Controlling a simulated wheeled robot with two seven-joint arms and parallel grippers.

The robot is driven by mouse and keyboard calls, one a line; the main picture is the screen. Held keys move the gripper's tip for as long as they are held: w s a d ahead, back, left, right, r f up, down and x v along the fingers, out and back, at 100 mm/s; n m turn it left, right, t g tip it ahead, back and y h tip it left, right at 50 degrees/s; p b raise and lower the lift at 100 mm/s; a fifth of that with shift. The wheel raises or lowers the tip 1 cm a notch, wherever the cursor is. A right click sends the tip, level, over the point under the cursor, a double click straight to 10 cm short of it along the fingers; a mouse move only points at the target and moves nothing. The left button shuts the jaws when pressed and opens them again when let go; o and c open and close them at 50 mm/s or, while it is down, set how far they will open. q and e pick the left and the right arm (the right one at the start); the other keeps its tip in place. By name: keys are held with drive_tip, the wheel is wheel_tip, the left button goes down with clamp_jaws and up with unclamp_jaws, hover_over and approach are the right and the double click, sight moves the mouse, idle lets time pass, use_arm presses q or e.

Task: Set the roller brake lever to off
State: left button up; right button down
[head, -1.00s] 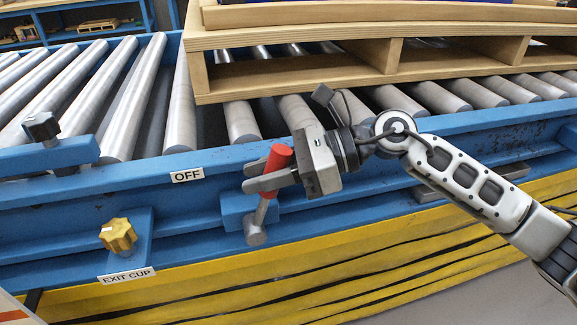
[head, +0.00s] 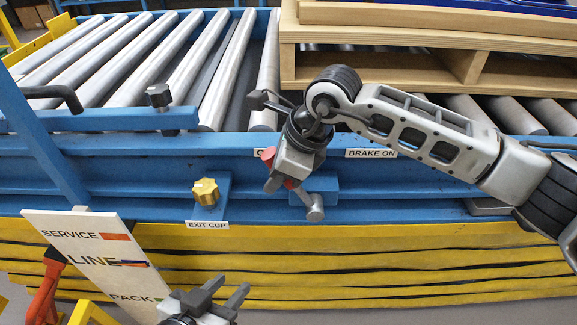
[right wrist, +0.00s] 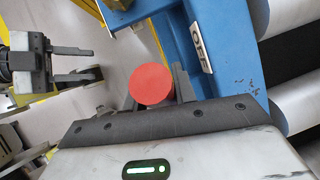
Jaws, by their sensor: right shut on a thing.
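The roller brake lever has a red grip (head: 291,184) and a grey metal pivot end (head: 315,213) on the blue conveyor side. It leans up and left from its pivot, toward the OFF label (head: 257,152), which is mostly hidden behind my right gripper (head: 272,184). The BRAKE ON label (head: 371,153) is right of the lever. My right gripper is shut on the red grip. In the right wrist view, the round red grip end (right wrist: 152,86) sits between its fingers, and the OFF label (right wrist: 201,47) is close by. My left gripper (head: 224,293) is open and empty, low in front.
A yellow knob (head: 205,191) above the EXIT CUP label is left of the lever. A black knob (head: 158,96) sits on a blue bar. A wooden pallet (head: 390,70) rests on the rollers. A sign board (head: 90,250) stands at front left, near my left gripper.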

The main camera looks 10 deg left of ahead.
drive_tip(key=shift+a+f+h, duration=0.4)
drive_tip(key=shift+h, duration=0.1)
drive_tip(key=shift+s, duration=0.1)
drive_tip(key=c, duration=1.1)
unclamp_jaws()
drive_tip(key=shift+a, duration=0.1)
drive_tip(key=shift+r, duration=0.1)
drive_tip(key=v, duration=1.5)
drive_tip(key=shift+s+r, duration=0.1)
drive_tip(key=shift+r, duration=0.25)
